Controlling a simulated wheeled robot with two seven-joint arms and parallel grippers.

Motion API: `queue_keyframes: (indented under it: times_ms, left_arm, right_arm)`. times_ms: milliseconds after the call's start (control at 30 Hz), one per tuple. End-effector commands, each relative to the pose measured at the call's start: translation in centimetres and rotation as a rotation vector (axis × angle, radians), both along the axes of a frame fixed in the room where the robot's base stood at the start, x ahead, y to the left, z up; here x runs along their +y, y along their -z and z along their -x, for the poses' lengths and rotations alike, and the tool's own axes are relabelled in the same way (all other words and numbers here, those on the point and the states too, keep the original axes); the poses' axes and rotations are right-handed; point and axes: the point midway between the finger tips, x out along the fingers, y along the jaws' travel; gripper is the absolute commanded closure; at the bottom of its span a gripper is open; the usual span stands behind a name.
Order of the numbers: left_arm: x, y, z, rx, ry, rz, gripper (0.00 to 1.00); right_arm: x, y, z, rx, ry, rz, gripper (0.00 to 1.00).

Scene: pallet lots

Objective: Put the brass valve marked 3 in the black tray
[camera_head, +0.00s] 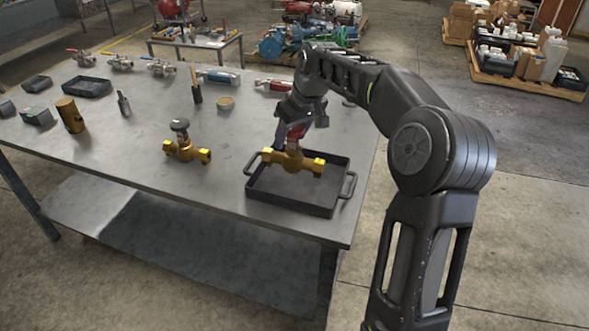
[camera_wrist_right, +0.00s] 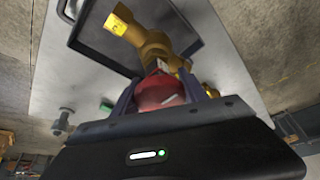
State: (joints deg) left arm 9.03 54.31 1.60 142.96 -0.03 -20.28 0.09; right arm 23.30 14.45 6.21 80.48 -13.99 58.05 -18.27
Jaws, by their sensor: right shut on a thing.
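A brass valve with a red handwheel (camera_head: 293,158) is in my right gripper (camera_head: 297,131), which is shut on its red handle. The valve hangs over the black tray (camera_head: 335,158), and I cannot tell whether it touches the tray floor. In the right wrist view the brass valve (camera_wrist_right: 152,42) shows a yellow label on one end, too small to read, and the red handle sits between the fingers (camera_wrist_right: 160,92). A second brass valve with a dark handwheel (camera_head: 184,150) stands on the table left of the tray. My left gripper is not in view.
The tray sits near the table's front right corner. Loaded pallets (camera_head: 530,60) stand behind.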

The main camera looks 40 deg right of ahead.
Motion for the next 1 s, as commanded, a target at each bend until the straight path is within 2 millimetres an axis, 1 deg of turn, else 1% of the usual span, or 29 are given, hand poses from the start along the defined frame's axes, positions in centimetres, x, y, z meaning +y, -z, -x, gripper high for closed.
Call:
queue_keyframes:
  times_ms: [133, 267, 667, 900, 1000]
  left_arm:
    - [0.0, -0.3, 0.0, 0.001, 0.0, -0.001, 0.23]
    - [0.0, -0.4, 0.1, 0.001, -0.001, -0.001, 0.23]
    - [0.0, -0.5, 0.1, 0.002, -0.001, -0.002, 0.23]
    - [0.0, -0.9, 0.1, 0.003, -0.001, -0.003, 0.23]
    - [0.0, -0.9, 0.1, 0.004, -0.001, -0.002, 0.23]
  right_arm:
    - [0.0, 2.4, 0.0, 0.0, 0.0, 0.0, 1.0]
    - [0.0, 4.0, 0.0, -0.001, 0.0, 0.001, 1.0]
    - [0.0, 4.6, -0.1, -0.003, 0.0, 0.001, 1.0]
    - [0.0, 7.5, 0.0, 0.0, 0.001, 0.0, 1.0]
    - [0.0, 8.1, 0.0, -0.004, 0.0, 0.001, 1.0]
